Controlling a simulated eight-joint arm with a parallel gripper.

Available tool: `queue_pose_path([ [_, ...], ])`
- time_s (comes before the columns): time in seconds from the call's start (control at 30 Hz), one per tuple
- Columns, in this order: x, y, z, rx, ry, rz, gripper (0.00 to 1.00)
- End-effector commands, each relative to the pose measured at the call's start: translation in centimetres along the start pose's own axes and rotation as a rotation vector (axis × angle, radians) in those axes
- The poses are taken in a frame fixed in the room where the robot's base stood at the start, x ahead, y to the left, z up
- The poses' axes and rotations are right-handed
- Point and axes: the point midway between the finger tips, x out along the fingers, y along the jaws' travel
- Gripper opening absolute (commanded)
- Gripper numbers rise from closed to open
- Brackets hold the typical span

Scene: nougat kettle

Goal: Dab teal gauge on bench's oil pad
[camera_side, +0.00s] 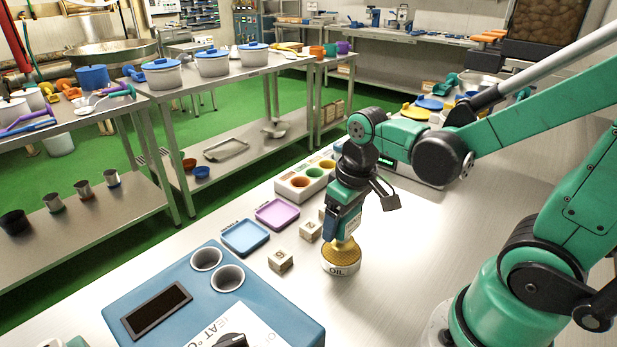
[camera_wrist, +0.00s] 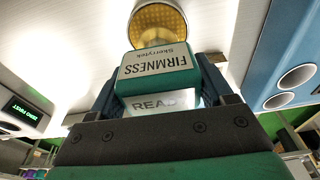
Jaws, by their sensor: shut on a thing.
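My gripper (camera_side: 341,228) points down over the oil pad (camera_side: 341,268), a round tin with a golden textured top and the word OIL on its side. In the wrist view my gripper (camera_wrist: 160,88) is shut on the teal gauge (camera_wrist: 160,65), whose labels read FIRMNESS and READ. The golden pad top (camera_wrist: 158,22) shows just beyond the gauge's far end. The gauge's tip is hidden, so I cannot tell whether it touches the pad.
Small pale blocks (camera_side: 281,260) stand left of the pad, with a blue tray (camera_side: 245,237) and a purple tray (camera_side: 277,213) beyond. A blue machine (camera_side: 215,300) with two round wells is at front left. A holder with coloured cups (camera_side: 305,180) stands behind. Bench right of the pad is clear.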

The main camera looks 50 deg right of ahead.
Motion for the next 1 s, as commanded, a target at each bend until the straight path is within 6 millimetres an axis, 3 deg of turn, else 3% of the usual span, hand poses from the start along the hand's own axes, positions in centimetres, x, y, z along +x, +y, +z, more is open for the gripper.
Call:
queue_pose_path([
  [0.43,-3.7,0.0,-0.6,0.000,0.001,0.000,0.36],
  [1.0,-4.1,0.0,-0.6,0.000,0.001,0.000,0.36],
])
